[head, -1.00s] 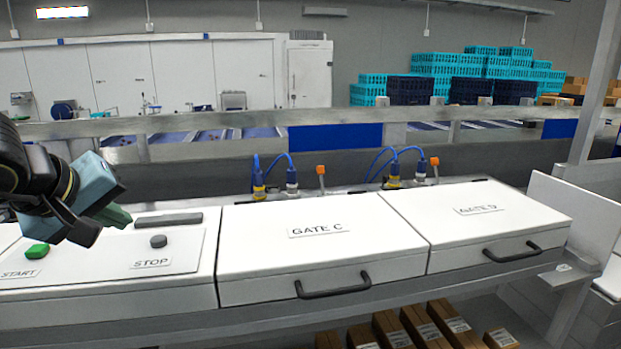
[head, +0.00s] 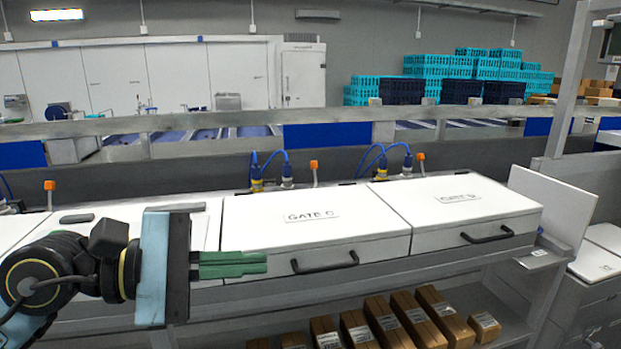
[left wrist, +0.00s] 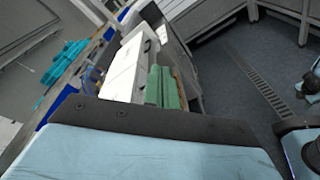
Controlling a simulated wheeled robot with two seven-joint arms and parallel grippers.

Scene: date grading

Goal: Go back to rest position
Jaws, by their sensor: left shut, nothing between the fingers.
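My left gripper (head: 232,264) shows in the head view at the lower left, its green fingers pointing right in front of the GATE C box. Its fingers are closed together with nothing between them. In the left wrist view the green fingers (left wrist: 163,88) also lie side by side. The GATE C box (head: 285,215) and the GATE D box (head: 458,197) both have their white lids down. The START and STOP buttons are hidden behind my left arm. My right gripper is in neither view.
A steel counter runs under the white boxes. Several brown cartons (head: 385,322) stand on the shelf below. A white panel (head: 553,210) rises at the counter's right end. Turquoise crates (head: 497,66) are stacked at the back. The floor (left wrist: 240,120) shows open room in the left wrist view.

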